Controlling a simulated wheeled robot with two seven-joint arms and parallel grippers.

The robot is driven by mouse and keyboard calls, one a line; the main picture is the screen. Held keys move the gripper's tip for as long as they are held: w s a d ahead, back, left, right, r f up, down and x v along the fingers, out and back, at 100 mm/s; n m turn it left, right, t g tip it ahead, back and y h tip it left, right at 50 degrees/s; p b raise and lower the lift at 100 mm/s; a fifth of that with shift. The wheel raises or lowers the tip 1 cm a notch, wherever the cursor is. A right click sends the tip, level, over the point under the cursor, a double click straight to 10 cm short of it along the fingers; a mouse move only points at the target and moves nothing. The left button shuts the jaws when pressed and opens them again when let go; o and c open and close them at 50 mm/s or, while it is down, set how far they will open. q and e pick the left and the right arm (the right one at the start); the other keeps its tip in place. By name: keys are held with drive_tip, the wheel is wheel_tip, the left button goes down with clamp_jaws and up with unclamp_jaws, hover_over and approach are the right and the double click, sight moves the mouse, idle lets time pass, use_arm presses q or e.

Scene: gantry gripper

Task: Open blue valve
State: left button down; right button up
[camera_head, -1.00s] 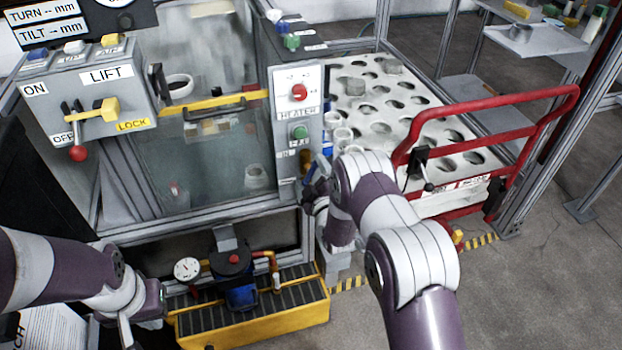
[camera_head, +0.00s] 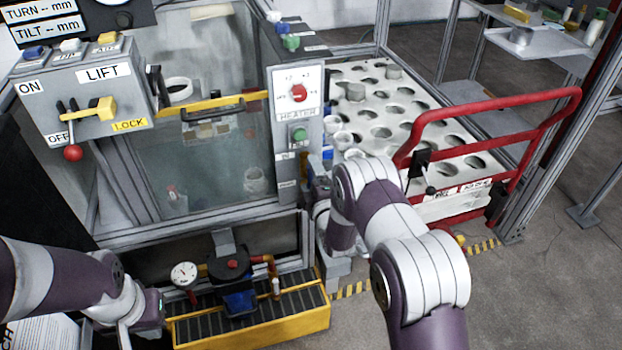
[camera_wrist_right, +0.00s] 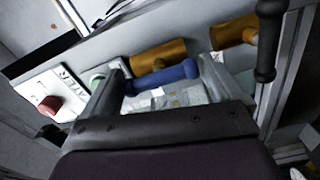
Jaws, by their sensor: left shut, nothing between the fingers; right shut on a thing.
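The blue valve handle (camera_wrist_right: 172,76) lies between the two fingers of my right gripper (camera_wrist_right: 158,84) in the right wrist view, in front of a brass pipe (camera_wrist_right: 160,55). The fingers hold it at its two ends. In the head view my right arm hides most of this gripper and the valve beside the heater panel. My left gripper (camera_head: 135,322) hangs at the lower left, shut and empty, left of the yellow-edged pump tray.
The heater panel (camera_head: 297,105) carries a red knob and a green button. A second brass pipe (camera_wrist_right: 235,32) and a black handle (camera_wrist_right: 268,45) are close to my right gripper. A red rail (camera_head: 490,105) and a holed white rack (camera_head: 385,115) stand to the right.

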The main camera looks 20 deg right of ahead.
drive_tip(key=shift+r, duration=0.15)
drive_tip(key=o, duration=0.7)
drive_tip(key=s, duration=1.2)
drive_tip(key=shift+s+d, duration=0.2)
drive_tip(key=shift+s, duration=0.1)
